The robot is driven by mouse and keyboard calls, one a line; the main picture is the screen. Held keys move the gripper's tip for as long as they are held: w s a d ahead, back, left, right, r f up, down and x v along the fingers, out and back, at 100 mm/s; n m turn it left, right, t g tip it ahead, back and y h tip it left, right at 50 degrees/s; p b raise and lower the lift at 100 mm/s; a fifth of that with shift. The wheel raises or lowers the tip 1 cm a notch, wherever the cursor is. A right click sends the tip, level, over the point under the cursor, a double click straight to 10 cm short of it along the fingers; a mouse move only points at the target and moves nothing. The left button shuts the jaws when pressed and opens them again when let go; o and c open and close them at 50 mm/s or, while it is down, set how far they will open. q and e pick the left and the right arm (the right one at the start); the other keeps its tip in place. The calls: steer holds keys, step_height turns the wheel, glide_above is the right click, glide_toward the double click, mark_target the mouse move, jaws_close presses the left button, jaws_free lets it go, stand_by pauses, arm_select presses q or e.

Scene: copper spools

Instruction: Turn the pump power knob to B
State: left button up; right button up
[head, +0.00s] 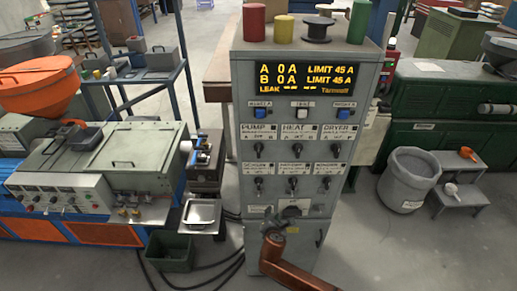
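The pump power knob (258,149) is a small dark knob under the PUMP label, at the left of the upper knob row on a grey control cabinet (238,190). Its exact pointing direction is too small to read. Above it, the amber display (306,78) reads A 0 A, B 0 A and LIMIT 45 A. My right gripper (274,218) is low in front of the cabinet, well below the pump knob and apart from it. Its fingers are dark and small, so their opening is unclear. My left gripper is not in view.
HEAT (296,149) and DRYER (336,149) knobs sit beside the pump knob, with another knob row below. Red (254,22), yellow (284,28) and green (358,20) cylinders and a black spool (317,30) stand on top. A grey bin (408,180) stands right.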

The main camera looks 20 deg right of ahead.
steer(key=a+r+n+t+p, duration=0.2)
steer(key=a+r+n+t, duration=0.15)
steer(key=r, duration=1.45)
steer(key=n+t+h+p, duration=0.1)
steer(key=n+t, duration=0.2)
steer(key=n, duration=0.2)
glide_toward(259, 152)
steer(key=w, duration=0.2)
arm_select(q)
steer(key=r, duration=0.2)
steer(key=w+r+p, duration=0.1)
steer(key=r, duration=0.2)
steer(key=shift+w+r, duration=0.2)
arm_select(e)
steer(key=x, duration=0.7)
steer(key=shift+w+d, duration=0.3)
steer(key=shift+c, duration=0.7)
jaws_close()
